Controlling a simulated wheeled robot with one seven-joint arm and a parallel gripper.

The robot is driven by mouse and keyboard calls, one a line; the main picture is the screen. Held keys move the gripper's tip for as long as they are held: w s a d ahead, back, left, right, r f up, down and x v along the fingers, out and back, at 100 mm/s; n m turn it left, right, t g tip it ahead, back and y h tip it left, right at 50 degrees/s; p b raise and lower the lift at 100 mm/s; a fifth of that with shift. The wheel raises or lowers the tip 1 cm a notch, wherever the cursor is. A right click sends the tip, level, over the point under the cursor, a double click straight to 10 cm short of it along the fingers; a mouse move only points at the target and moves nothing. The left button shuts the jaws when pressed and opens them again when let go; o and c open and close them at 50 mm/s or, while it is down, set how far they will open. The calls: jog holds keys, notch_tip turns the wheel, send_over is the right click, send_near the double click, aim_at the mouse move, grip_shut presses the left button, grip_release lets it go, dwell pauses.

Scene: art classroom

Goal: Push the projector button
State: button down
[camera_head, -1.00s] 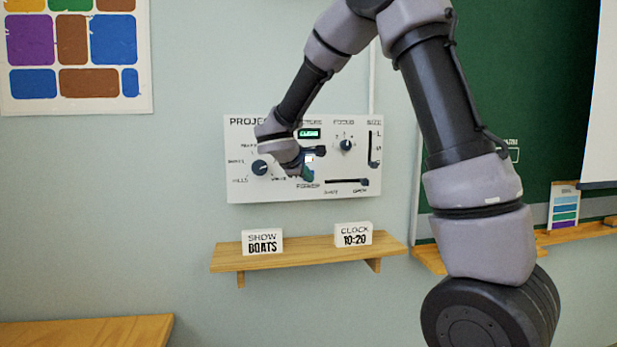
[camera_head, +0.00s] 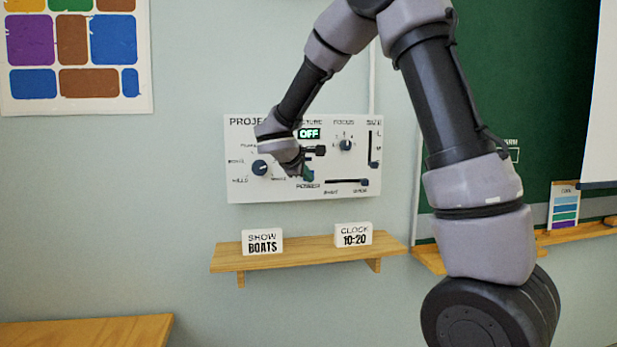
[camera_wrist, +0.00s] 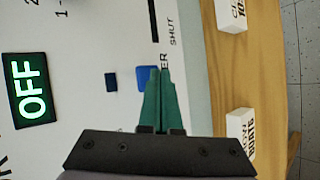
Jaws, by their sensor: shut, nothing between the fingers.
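The projector panel (camera_head: 240,188) is a white board on the wall with dials and sliders. Its display (camera_head: 308,133) reads OFF in green-white letters, also large in the wrist view (camera_wrist: 29,90). In the wrist view, a blue square button (camera_wrist: 144,75) sits beside the partly covered POWER label. A smaller dark square (camera_wrist: 111,82) lies left of it. My gripper (camera_wrist: 158,72) has green fingers, shut and empty, with tips over the label and right beside the button, overlapping its edge in view. I cannot tell whether they touch it. In the head view my gripper (camera_head: 308,173) is above the POWER label.
A wooden shelf (camera_head: 300,258) below the panel holds a SHOW BOATS block (camera_head: 262,243) and a CLOCK 10:20 block (camera_head: 353,234). A knob (camera_head: 260,167) is left of my gripper, another (camera_head: 346,145) right. A slider (camera_head: 347,181) lies at lower right.

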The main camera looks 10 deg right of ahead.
jog(key=s, duration=0.6)
dwell(0.5)
jog(key=s+d+r+m+g+y, duration=0.1)
jog(key=s+d+r+m+g, duration=0.1)
jog(key=s+d+m, duration=0.45)
jog(key=s+d+r+m+g+y, duration=0.1)
jog(key=s+d+m+g, duration=0.2)
jog(key=s, duration=0.6)
jog(key=s+a+r+m+t+y, duration=0.1)
jog(key=s+r+m+y, duration=0.1)
jog(key=s, duration=0.3)
jog(key=s+a+r+m+t+y, duration=0.1)
jog(key=s+r+m+y, duration=0.1)
jog(key=s+m+y, duration=0.2)
jog(key=shift+s+a+m+y, duration=0.35)
jog(key=shift+s+m, duration=0.2)
jog(key=shift+s, duration=0.6)
